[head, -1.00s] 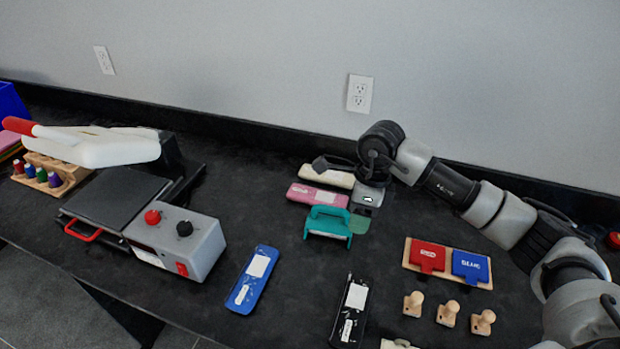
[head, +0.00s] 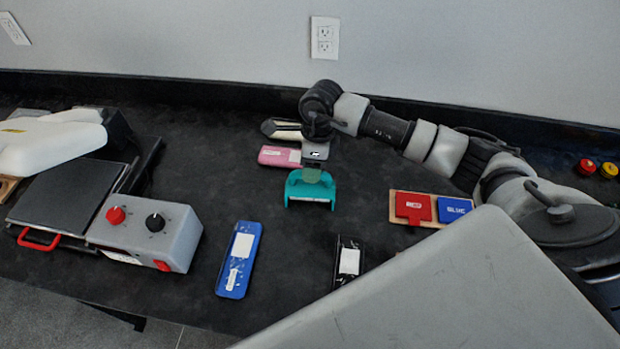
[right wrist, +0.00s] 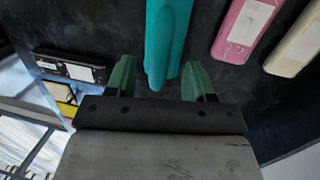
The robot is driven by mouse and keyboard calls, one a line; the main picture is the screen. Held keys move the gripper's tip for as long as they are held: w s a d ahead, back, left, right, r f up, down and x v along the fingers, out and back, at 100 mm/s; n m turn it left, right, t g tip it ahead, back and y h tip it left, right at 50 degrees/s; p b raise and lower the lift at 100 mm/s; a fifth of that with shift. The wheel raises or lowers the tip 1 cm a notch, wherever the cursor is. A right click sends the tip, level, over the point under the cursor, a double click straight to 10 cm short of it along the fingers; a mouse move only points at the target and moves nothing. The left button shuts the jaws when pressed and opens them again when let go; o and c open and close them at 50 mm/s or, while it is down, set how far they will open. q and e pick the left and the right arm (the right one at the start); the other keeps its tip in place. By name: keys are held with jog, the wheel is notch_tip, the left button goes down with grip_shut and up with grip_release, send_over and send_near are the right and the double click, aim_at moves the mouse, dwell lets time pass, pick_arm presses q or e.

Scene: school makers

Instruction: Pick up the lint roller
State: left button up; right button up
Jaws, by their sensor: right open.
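The teal object with a raised handle, apparently the lint roller (head: 309,192), lies on the black counter in the middle of the head view. In the right wrist view its teal bar (right wrist: 166,40) points down toward the gap between my green fingers. My right gripper (head: 311,171) is at its far side in the head view, and its fingertips (right wrist: 161,80) are spread apart with nothing clamped. I cannot tell whether they touch the teal object. My left gripper is out of view.
Pink (head: 279,156) and cream strips lie just behind. A blue strip (head: 239,260) and a black strip (head: 348,262) lie in front. A heat press (head: 145,228) stands left; red and blue pads (head: 413,207) sit right. A large grey surface hides the lower right.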

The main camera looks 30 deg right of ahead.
aim_at(325, 189)
jog(key=shift+s+a+f, duration=0.1)
jog(key=shift+a+f, duration=0.05)
jog(key=shift+f, duration=0.45)
jog(key=shift+a+f, duration=0.1)
jog(key=shift+f, duration=0.5)
jog(key=shift+f+p, duration=0.3)
jog(key=shift+f, duration=0.2)
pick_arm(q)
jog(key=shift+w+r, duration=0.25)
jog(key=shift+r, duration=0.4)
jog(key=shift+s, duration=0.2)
pick_arm(e)
grip_shut()
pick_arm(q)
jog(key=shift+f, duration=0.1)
pick_arm(e)
jog(key=shift+r, duration=0.15)
